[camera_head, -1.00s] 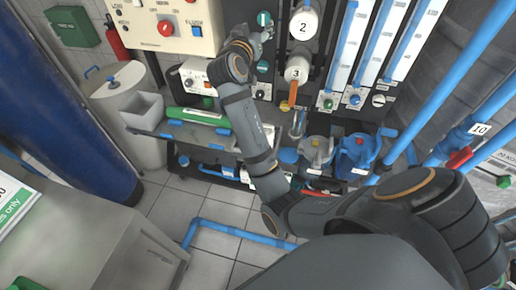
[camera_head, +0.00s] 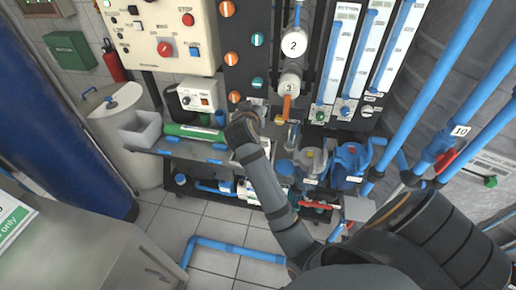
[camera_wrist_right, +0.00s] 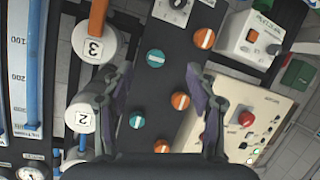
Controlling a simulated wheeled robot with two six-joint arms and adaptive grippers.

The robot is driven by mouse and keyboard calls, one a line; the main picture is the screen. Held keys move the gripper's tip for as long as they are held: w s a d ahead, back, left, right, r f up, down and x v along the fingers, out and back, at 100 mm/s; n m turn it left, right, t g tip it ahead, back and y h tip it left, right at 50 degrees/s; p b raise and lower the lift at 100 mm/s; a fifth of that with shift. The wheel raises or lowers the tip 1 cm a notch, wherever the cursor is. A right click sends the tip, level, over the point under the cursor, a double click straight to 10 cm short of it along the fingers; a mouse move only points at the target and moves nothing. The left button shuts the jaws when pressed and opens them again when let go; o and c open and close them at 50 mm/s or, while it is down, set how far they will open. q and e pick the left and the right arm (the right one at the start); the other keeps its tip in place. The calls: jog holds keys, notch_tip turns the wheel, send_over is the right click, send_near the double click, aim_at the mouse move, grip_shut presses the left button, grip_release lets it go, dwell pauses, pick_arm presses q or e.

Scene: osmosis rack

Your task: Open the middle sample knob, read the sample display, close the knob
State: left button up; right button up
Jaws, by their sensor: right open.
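A dark panel (camera_head: 244,22) carries orange and teal round knobs with white bars. The middle orange knob (camera_head: 231,59) shows uncovered in the head view, with one orange knob above and one below. In the right wrist view, which is turned upside down, it (camera_wrist_right: 180,101) lies between my fingers as pictured, apart from both. My right gripper (camera_wrist_right: 155,92) is open and empty, facing the panel. In the head view my wrist is below the knobs and hides most of the gripper. A small white box (camera_head: 197,97) with a dark knob stands left of the panel. My left gripper is not in view.
A control box (camera_head: 160,35) with red buttons is at upper left. Cylinders numbered 2 (camera_head: 294,44) and 3 (camera_head: 290,86), and flow tubes (camera_head: 340,50), stand right of the panel. Blue pipes (camera_head: 430,100) run at right. A grey tank (camera_head: 125,125) stands left.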

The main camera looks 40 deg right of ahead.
jog(key=s+a+f+n+g+y, duration=0.2)
jog(key=s+f, duration=0.4)
jog(key=f, duration=0.5)
jog(key=shift+s+a+f+y, duration=0.15)
jog(key=shift+a+f+y, duration=0.1)
jog(key=shift+y, duration=0.35)
jog(key=s+a+f+n+g+y, duration=0.2)
jog(key=s+f, duration=0.1)
jog(key=f, duration=1.3)
jog(key=s+a+f+n+g+y, duration=0.1)
jog(key=s+a+f+n, duration=0.15)
jog(key=f, duration=1.25)
jog(key=s+f+g+y, duration=0.2)
jog(key=s+f+g, duration=0.1)
jog(key=s+f, duration=1.5)
jog(key=s, duration=0.7)
jog(key=s+f+m+g, duration=0.1)
jog(key=s+f, duration=0.2)
jog(key=s, duration=0.6)
jog(key=shift+s+d+f, duration=0.25)
jog(key=shift+s+f, duration=0.05)
